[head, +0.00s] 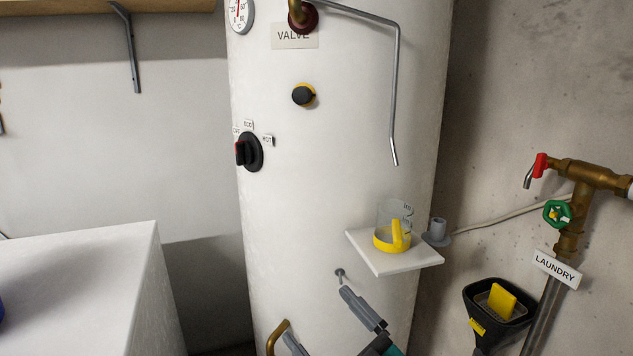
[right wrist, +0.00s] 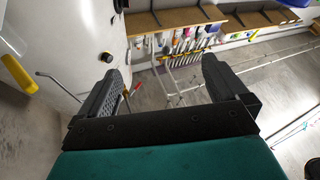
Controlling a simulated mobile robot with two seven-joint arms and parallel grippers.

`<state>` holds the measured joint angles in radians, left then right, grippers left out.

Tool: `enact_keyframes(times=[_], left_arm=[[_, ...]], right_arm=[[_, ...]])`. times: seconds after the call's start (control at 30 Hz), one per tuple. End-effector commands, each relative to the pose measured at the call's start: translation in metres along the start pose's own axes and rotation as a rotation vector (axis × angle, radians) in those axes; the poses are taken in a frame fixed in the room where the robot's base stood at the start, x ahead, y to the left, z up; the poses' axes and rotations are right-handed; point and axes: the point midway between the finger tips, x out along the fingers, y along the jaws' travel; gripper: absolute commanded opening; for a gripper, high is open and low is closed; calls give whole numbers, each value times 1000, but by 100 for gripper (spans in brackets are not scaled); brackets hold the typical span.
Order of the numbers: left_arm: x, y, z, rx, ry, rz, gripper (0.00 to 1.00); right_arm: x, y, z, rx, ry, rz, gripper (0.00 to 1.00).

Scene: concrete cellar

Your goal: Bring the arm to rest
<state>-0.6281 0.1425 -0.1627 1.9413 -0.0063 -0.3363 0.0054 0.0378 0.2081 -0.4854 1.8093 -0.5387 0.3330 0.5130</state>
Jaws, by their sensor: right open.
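My right gripper (head: 316,314) shows at the bottom of the head view, in front of the lower part of the white tank (head: 330,190). Its two dark fingers point up and stand apart. In the right wrist view my right gripper (right wrist: 162,72) is open, with nothing held between the fingers. The tank fills the left of that view, beyond the left finger. My left gripper is not in either view.
A small white shelf (head: 405,262) holds a clear cup (head: 393,215) with a yellow base and handle. A brass pipe with a red tap (head: 540,165) and a black holder (head: 475,292) are at the right. A white box (head: 75,285) stands at the left.

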Motion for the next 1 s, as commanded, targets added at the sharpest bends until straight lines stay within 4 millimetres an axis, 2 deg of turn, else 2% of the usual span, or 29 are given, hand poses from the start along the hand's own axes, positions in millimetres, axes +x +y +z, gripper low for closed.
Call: enact_keyframes(times=[0.03,0.1,0.17,0.23,0.3,0.4,0.5,0.6,0.67,1.0], left_arm=[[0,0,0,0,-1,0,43],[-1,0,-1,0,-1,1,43],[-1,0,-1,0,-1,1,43],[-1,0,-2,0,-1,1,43],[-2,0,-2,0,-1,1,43],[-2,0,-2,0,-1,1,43],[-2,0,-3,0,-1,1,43],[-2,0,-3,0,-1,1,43],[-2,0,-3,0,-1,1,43],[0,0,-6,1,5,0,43]], right_arm=[[-25,6,24,40,-106,88,100],[-62,14,56,81,-258,194,100],[-99,16,82,116,-396,268,100],[-145,13,108,158,-558,336,100],[-189,5,127,196,-705,379,100],[-242,-9,144,243,-876,412,100],[-279,-22,151,277,-992,422,100],[-299,-30,154,297,-1055,424,100],[-304,-31,154,302,-1070,424,100],[-305,-32,155,303,-1074,423,100]])
